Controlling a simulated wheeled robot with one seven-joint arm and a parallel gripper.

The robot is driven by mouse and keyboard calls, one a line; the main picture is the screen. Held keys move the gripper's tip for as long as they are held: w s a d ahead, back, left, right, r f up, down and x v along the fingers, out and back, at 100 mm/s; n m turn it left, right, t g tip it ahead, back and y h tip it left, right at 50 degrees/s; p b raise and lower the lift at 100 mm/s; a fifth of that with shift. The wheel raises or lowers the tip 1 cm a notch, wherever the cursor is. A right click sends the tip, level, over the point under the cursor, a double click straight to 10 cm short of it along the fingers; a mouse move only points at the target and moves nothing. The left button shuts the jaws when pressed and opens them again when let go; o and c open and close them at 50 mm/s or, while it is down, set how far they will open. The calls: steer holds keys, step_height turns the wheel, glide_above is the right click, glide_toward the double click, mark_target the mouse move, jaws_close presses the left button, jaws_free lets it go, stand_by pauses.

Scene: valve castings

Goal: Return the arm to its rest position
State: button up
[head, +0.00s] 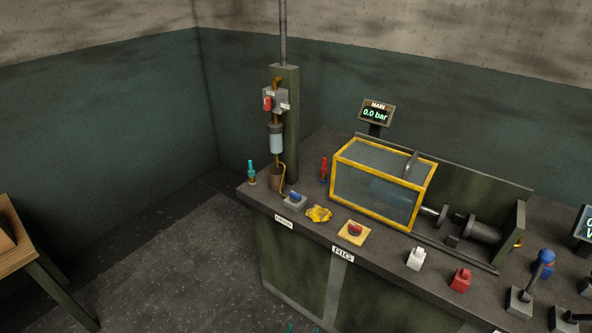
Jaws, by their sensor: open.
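Only two small teal tips of my gripper (303,329) show at the bottom edge of the head view, in front of the bench and low down. The tips stand apart, so it is open, and nothing shows between them. The rest of my gripper and my arm are out of the frame. The dark workbench (330,228) lies beyond and above the tips in the picture.
The bench carries a yellow-framed clear box (375,185), a post with a red switch (268,103), a yellow casting (318,214), a red button on a yellow base (354,231) and levers (540,270) at right. A wooden table (18,258) stands left. Floor between is clear.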

steer(key=s+n+t, duration=0.1)
steer(key=s+t, duration=0.1)
steer(key=s, duration=0.9)
steer(key=s+a+r+t+y, duration=0.1)
steer(key=s+a+r+t, duration=0.1)
steer(key=s+r, duration=1.7)
steer(key=shift+s+r+n+t+y, duration=0.35)
steer(key=shift+s+t, duration=0.45)
steer(key=shift+s, duration=0.45)
